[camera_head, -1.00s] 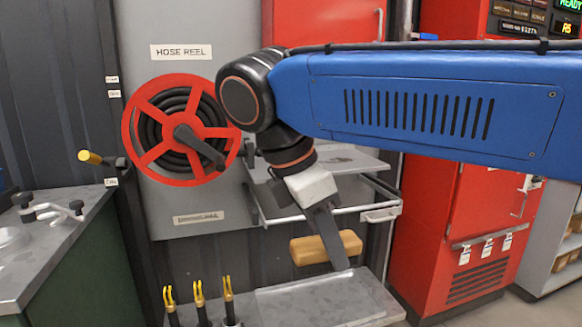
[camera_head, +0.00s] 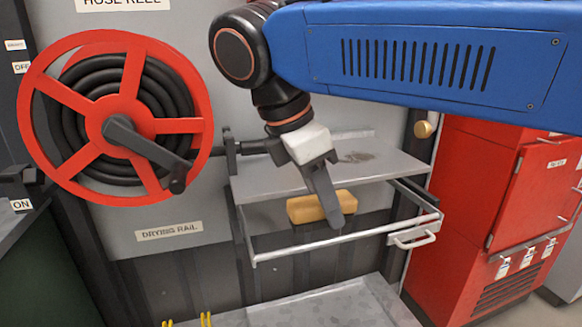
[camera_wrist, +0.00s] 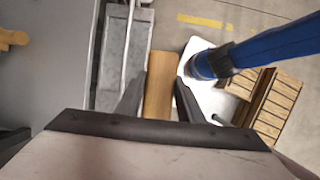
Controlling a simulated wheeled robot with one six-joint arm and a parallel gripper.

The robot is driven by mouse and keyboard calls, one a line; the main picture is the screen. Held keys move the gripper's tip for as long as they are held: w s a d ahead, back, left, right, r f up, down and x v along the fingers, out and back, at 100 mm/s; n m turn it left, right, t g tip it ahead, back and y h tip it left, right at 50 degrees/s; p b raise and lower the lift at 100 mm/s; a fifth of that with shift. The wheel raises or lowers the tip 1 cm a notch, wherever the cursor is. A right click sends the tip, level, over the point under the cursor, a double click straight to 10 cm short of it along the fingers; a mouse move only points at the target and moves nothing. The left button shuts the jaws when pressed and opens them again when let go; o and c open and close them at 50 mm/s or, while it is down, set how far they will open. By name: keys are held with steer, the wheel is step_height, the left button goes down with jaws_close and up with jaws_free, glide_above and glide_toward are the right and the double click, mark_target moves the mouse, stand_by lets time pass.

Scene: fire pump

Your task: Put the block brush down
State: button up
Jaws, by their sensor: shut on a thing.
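The block brush is a tan, wood-coloured block (camera_head: 300,210) in the head view. My gripper (camera_head: 330,205) points down with its dark fingers shut on the block. The block is held in the air, in front of the grey shelf and over or near the open metal rail frame (camera_head: 345,238). I cannot tell the exact depth between block and frame. In the wrist view the block (camera_wrist: 158,85) sits between the two dark fingers. No bristles can be made out.
A grey shelf (camera_head: 268,183) with a dark stain lies behind my gripper. A lower metal tray (camera_head: 310,308) is below, bare where seen. A red hose reel (camera_head: 115,118) is on the left, above a DRYING RAIL label (camera_head: 169,231). A red cabinet (camera_head: 530,190) stands right.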

steer(key=w+a, duration=0.1)
steer(key=w, duration=0.4)
steer(key=w+a, duration=0.2)
steer(key=w, duration=0.4)
steer(key=w+a, duration=0.2)
steer(key=w, duration=0.3)
steer(key=shift+w, duration=0.3)
steer(key=shift+d+f, duration=0.1)
steer(key=shift+f, duration=0.2)
steer(key=o, duration=1.2)
steer(key=shift+r, duration=0.1)
